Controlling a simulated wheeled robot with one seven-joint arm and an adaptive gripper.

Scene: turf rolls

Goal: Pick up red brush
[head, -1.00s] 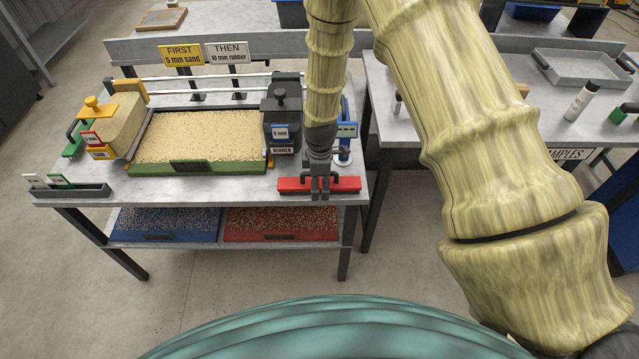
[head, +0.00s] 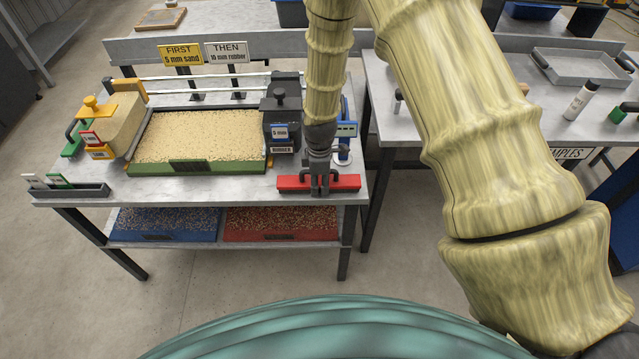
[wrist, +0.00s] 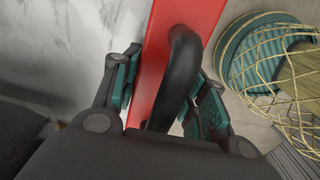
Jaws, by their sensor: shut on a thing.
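The red brush (head: 343,182) is a long red bar with a dark handle, at the front right edge of the left table in the head view. In the wrist view the red brush (wrist: 184,18) runs up between my fingers, its black curved handle (wrist: 183,70) in the middle. My gripper (head: 320,186) points down over the brush's middle. In the wrist view my gripper (wrist: 165,95) has its teal-padded fingers on both sides of the brush and is shut on it. I cannot tell whether the brush is clear of the tabletop.
Left of the brush is a green-framed tray of sand (head: 197,140). A dark box labelled rubber (head: 281,118) stands just behind the brush, with a blue stand (head: 343,140) close by. The second table (head: 430,115) is to the right across a gap.

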